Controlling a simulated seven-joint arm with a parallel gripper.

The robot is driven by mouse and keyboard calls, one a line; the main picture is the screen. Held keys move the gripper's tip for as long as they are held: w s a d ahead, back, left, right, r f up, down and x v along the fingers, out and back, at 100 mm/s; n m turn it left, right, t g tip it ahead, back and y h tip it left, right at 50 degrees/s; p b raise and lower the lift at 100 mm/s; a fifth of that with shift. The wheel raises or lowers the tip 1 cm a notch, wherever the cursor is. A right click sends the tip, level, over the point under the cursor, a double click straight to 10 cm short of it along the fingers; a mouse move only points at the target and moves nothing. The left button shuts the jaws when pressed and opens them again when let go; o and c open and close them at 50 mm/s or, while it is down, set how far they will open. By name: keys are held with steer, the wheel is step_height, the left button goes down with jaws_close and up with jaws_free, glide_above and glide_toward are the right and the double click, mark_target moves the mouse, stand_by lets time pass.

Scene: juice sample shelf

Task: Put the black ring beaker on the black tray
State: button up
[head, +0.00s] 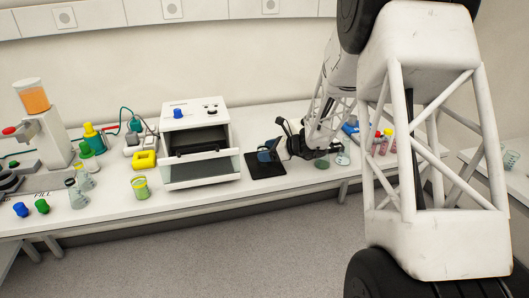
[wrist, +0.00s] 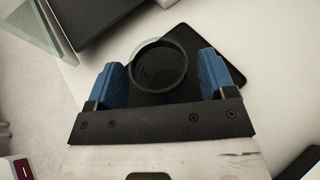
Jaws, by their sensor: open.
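The black ring beaker (wrist: 160,65) shows in the wrist view as clear glass with a dark ring around its rim. It appears to stand on the black tray (wrist: 228,72). My gripper (wrist: 161,72) is open, with one blue finger on each side of the beaker and visible gaps between them. In the head view the black tray (head: 265,172) lies on the bench right of the white oven-like box. My gripper (head: 268,152) is low over it, and the beaker is hard to make out there.
The white box (head: 197,145) with its front open stands close left of the tray. A green disc (head: 322,164) and another glass beaker (head: 343,158) are to the right. A yellow-ringed beaker (head: 140,187) stands left of the box. The bench front beside the tray is clear.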

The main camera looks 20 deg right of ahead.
steer(key=v, duration=1)
steer(key=shift+s+d+r, duration=0.15)
steer(key=shift+d, duration=0.1)
stand_by(0.3)
steer(key=s+a+r+n+g+h, duration=0.25)
steer(key=s+a+r+n, duration=0.35)
steer(key=s, duration=0.4)
steer(key=s+a+r+n+g+h, duration=0.1)
steer(key=s+a+r+n+g, duration=0.25)
steer(key=s+a+n, duration=0.5)
steer(key=s+r+n+h, duration=0.1)
steer(key=s+n+h, duration=0.3)
steer(key=s, duration=0.8)
steer(key=s+r+n+t+h, duration=0.1)
steer(key=s+n+h, duration=0.3)
steer(key=s, duration=0.8)
steer(key=shift+s+r+n, duration=0.4)
steer(key=shift+r+n, duration=0.4)
steer(key=shift+n, duration=0.25)
